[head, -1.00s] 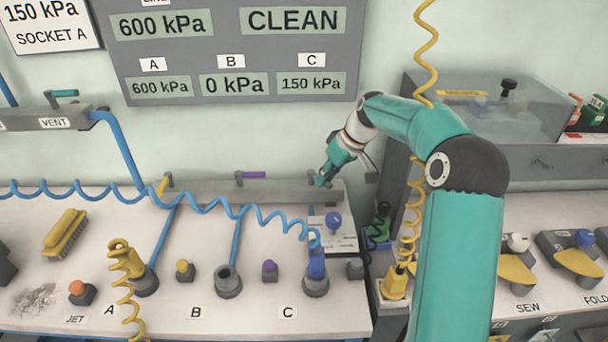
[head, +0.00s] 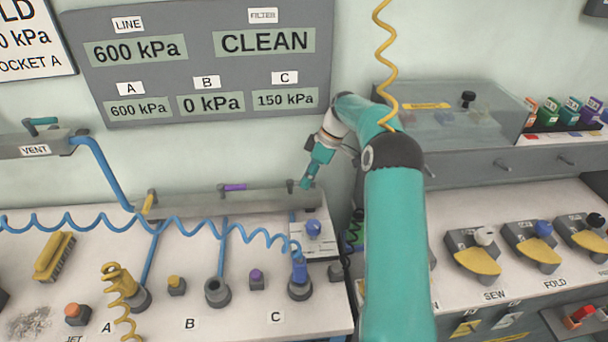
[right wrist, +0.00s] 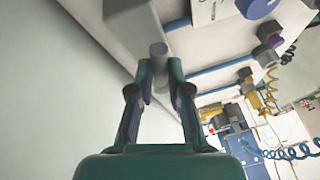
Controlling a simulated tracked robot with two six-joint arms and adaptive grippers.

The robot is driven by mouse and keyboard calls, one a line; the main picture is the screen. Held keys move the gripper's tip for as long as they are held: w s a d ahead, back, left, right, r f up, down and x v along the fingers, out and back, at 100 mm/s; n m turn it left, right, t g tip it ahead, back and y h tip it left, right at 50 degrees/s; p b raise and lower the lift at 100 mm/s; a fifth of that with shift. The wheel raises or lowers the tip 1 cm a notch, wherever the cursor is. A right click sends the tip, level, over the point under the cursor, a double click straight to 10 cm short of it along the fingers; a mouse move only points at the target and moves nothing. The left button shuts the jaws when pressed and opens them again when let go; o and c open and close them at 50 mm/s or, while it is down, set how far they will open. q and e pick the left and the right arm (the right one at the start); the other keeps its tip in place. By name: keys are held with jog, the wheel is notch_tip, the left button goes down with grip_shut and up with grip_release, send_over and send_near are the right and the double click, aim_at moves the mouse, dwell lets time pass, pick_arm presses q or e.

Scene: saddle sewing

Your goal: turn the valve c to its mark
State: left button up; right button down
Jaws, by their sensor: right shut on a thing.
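Valve c is the rightmost handle (head: 290,187) on the grey manifold (head: 262,205) along the back wall; it is small and partly covered in the head view. My right gripper (head: 306,184) is at that handle. In the right wrist view its two fingers (right wrist: 160,75) are shut on the grey round end of the handle (right wrist: 158,52). I cannot make out the valve's mark. The board (head: 204,60) reads 150 kPa under C, 600 kPa under A and 0 kPa under B. My left gripper is not in view.
A yellow-handled valve (head: 149,203) and a purple-handled valve (head: 235,187) sit further left on the manifold. A blue coiled hose (head: 185,236) runs in front of it. A blue knob (head: 313,229) stands below my gripper. A clear-covered case (head: 440,115) is to the right.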

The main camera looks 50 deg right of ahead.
dwell(0.3)
jog(key=c, duration=1.1)
grip_release()
jog(key=shift+w, duration=0.1)
notch_tip(320, 180, up, 10)
jog(key=shift+f, duration=0.1)
